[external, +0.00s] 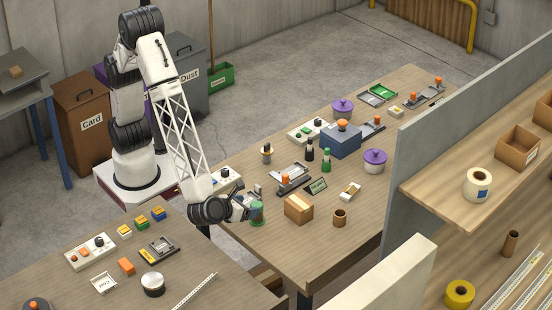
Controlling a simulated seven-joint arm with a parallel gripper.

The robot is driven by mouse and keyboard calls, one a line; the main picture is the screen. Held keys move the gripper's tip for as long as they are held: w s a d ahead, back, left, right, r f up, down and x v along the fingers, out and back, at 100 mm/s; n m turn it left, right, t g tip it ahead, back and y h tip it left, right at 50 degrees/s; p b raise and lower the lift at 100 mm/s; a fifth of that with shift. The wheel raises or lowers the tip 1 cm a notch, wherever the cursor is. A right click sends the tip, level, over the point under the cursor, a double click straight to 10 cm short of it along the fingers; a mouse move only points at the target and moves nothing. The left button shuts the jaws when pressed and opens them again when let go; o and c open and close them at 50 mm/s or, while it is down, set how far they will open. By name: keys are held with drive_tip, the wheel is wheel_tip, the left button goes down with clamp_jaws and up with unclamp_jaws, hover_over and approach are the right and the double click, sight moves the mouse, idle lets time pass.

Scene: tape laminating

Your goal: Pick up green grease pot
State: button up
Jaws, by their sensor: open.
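A small green pot (258,214), which looks like the green grease pot, stands near the left edge of the long wooden table (290,240). My gripper (247,209) is low over that edge, open, with its fingers right beside the pot. I cannot tell from this view whether the fingers are around the pot or touching it. Part of the pot's left side is hidden by the gripper.
A cardboard box (299,209) stands to the right of the pot, with a brown cup (339,217) beyond it. The table's front left corner is clear.

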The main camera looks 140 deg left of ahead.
sight(255, 206)
drive_tip(key=shift+a, duration=0.1)
drive_tip(key=shift+x, duration=2.55)
drive_tip(key=shift+c, duration=0.4)
drive_tip(key=c, duration=1)
